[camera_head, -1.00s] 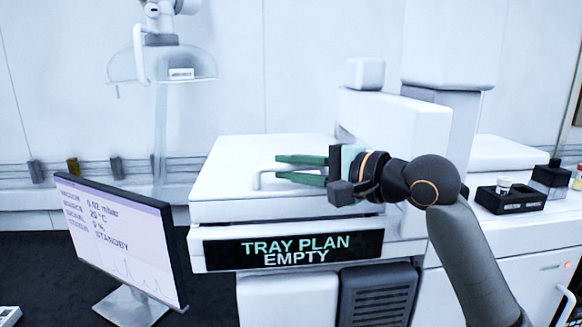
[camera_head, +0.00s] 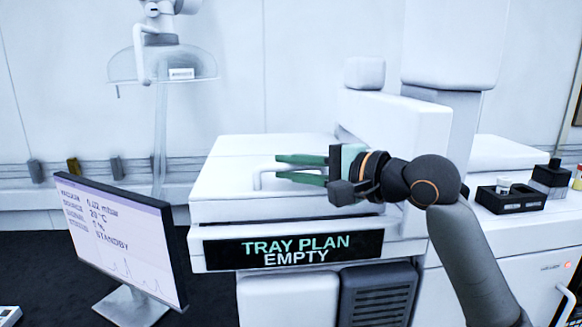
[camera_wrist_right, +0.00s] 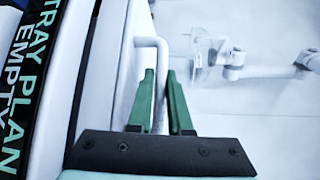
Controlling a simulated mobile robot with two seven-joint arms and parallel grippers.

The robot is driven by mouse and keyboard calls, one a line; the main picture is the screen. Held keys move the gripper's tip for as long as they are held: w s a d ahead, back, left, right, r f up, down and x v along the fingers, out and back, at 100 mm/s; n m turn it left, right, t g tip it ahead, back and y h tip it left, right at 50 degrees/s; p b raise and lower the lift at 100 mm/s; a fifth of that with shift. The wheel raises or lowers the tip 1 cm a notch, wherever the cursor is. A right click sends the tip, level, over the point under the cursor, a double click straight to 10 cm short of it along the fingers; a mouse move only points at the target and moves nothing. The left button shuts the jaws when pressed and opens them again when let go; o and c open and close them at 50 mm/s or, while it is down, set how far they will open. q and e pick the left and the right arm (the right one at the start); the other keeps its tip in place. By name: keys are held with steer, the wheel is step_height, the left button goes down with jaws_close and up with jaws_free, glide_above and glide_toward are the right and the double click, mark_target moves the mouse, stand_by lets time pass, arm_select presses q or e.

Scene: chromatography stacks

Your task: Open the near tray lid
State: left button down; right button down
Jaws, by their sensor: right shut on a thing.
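The near tray lid (camera_head: 225,183) is a white slab on top of the white instrument, above the dark sign reading TRAY PLAN EMPTY (camera_head: 295,250). It looks closed. A white bar handle (camera_head: 257,178) stands on the lid. My right gripper (camera_head: 277,168) reaches in from the right with green fingers, one on either side of the handle. In the right wrist view the handle (camera_wrist_right: 158,90) runs between the two green fingers (camera_wrist_right: 160,100), which are shut on it. My left gripper is in neither view.
A monitor (camera_head: 120,235) reading STANDBY stands at the left front. A clear dome on an arm (camera_head: 162,66) hangs at the back left. A black tray with small containers (camera_head: 512,197) sits on the right counter. A white column (camera_head: 450,45) rises behind my right arm.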

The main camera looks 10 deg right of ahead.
stand_by(0.5)
steer(key=shift+w+r+g, duration=0.1)
steer(key=shift+r+g, duration=0.2)
steer(key=shift+r, duration=0.2)
steer(key=shift+m+g+h, duration=0.5)
steer(key=shift+m+g, duration=0.2)
steer(key=shift+m, duration=0.2)
steer(key=r, duration=0.1)
steer(key=w+r, duration=0.1)
steer(key=r, duration=0.2)
steer(key=shift+w, duration=0.25)
steer(key=w+r, duration=0.4)
steer(key=shift+r, duration=0.4)
steer(key=shift+w, duration=0.1)
steer(key=c, duration=1.1)
jaws_free()
